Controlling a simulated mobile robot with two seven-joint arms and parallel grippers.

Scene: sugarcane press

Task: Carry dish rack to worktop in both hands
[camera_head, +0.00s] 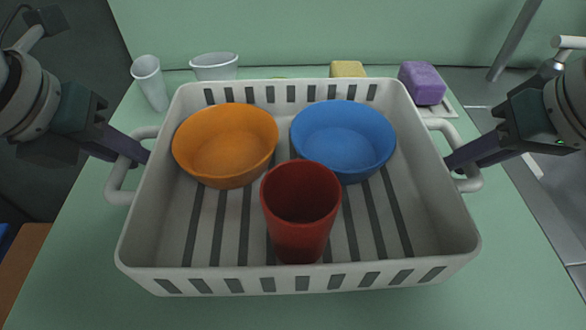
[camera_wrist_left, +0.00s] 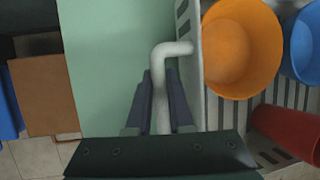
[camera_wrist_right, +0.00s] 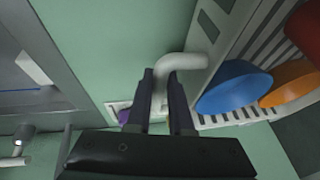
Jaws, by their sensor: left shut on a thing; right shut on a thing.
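The grey dish rack (camera_head: 300,280) fills the middle of the head view, over the pale green worktop (camera_head: 80,270). I cannot tell whether it touches the surface. It holds an orange bowl (camera_head: 225,150), a blue bowl (camera_head: 344,140) and a dark red cup (camera_head: 300,215). My left gripper (camera_head: 140,158) is shut on the rack's left handle, which also shows between the fingers in the left wrist view (camera_wrist_left: 163,95). My right gripper (camera_head: 458,162) is shut on the right handle, seen between the fingers in the right wrist view (camera_wrist_right: 162,85). The fingertips are partly hidden by the handles.
Behind the rack stand a clear glass (camera_head: 149,82), a whitish bowl-shaped vessel (camera_head: 214,67), a yellow block (camera_head: 348,69) and a purple block (camera_head: 422,83). A green wall (camera_head: 300,35) closes the back. A brown box (camera_wrist_left: 45,95) lies beyond the worktop's left edge.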

